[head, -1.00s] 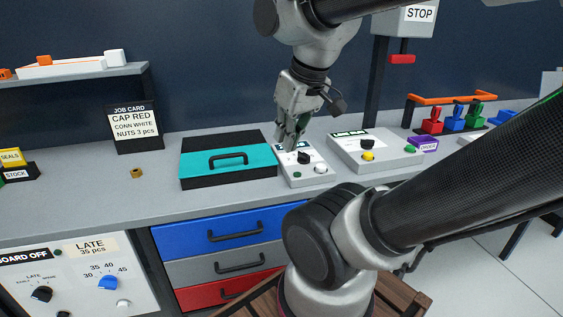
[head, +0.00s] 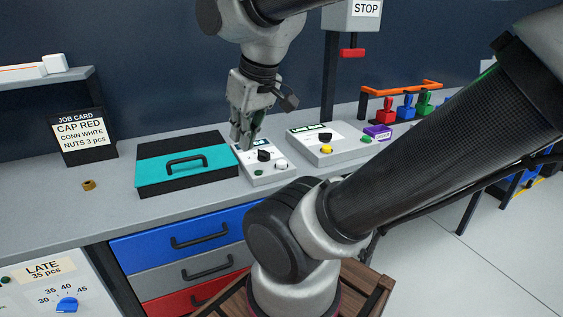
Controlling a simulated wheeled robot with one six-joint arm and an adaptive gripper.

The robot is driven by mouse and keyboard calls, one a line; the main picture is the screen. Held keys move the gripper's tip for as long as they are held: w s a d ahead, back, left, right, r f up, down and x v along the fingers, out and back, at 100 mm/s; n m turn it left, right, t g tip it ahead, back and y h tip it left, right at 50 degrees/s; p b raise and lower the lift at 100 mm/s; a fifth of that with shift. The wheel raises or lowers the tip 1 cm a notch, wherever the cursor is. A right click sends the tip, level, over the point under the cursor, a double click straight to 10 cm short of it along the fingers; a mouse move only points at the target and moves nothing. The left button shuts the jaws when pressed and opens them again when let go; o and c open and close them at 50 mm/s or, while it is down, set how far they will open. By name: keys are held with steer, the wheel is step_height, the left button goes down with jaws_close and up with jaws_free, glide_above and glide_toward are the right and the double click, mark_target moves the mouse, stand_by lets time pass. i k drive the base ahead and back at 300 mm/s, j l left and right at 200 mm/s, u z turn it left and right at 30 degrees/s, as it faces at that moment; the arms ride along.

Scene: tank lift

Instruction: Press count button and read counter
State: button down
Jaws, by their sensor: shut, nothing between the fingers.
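A small light-grey box (head: 268,178) stands on the bench, right of the teal-lidded case. It has a black knob (head: 264,155), a green button (head: 258,173) and a white button (head: 281,164). A small display (head: 258,145) at its back edge is partly hidden by my gripper. A wider grey box (head: 325,155) beside it has a black knob, a yellow button (head: 326,150) and a green button (head: 365,140). I cannot read which button is the count button. My gripper (head: 242,145) is shut and empty, pointing down at the small box's back left corner. I cannot tell whether it touches.
The teal-lidded case (head: 188,166) stands close on the left. A job card (head: 83,134) and a brass nut (head: 88,185) are farther left. Red, blue and green stamps (head: 406,106) stand at the right by a purple block (head: 378,132). A STOP sign (head: 366,10) hangs above.

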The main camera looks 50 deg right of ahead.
mark_target(280, 163)
steer(key=j+z, duration=0.4)
steer(key=k+j+z, duration=0.15)
steer(key=z, duration=0.25)
steer(key=j, duration=0.1)
